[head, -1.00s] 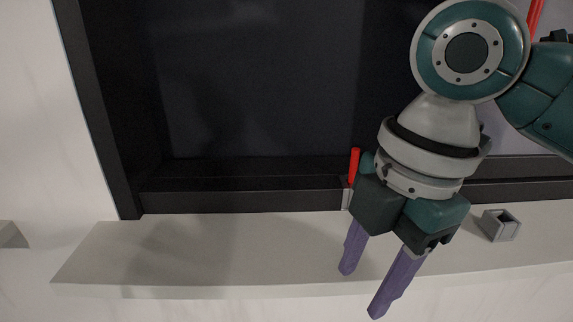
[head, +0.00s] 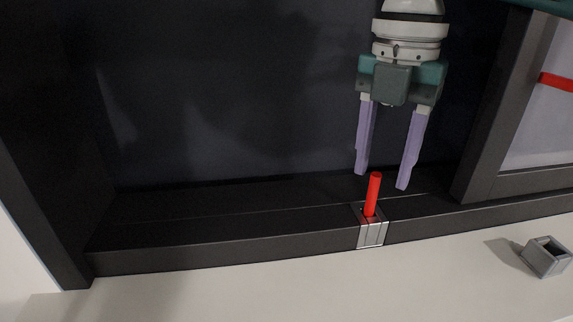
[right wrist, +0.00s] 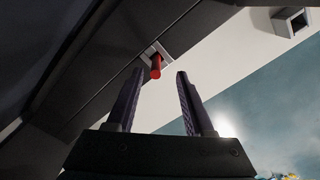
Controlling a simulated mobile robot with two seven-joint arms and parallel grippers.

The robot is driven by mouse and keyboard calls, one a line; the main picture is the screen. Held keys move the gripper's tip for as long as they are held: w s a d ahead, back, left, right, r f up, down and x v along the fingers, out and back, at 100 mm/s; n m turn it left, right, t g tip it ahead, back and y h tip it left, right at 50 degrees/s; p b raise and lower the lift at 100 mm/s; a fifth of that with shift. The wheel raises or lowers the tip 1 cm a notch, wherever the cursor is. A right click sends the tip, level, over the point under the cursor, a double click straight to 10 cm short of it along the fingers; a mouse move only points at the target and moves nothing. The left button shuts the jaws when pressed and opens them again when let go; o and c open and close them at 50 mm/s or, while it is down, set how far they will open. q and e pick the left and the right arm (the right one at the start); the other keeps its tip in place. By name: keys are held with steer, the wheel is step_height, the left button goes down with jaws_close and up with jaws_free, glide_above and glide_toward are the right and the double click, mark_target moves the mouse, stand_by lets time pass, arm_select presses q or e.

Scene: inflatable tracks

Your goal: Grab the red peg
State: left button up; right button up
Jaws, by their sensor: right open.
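The red peg (head: 373,194) stands nearly upright in a grey metal holder (head: 372,232) on the dark frame's bottom ledge. In the right wrist view the red peg (right wrist: 156,66) shows beyond the fingertips, roughly between their lines, with the holder (right wrist: 152,52) around its base. My right gripper (head: 382,181) is open and empty, its purple fingers pointing down just above and behind the peg in the head view. The open fingers also show in the right wrist view (right wrist: 160,82). The peg looks apart from both fingers. My left gripper is not in view.
A grey hollow square block (head: 546,257) sits on the white sill (head: 300,285) at the right; it also shows in the right wrist view (right wrist: 290,22). A dark upright frame bar (head: 492,110) stands right of the gripper. The ledge left of the peg is clear.

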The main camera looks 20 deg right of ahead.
mark_target(377, 175)
steer(key=f, duration=0.4)
steer(key=shift+w+a+f, duration=0.1)
steer(key=shift+w+f, duration=0.15)
steer(key=shift+f, duration=0.05)
steer(key=shift+c, duration=0.3)
jaws_close()
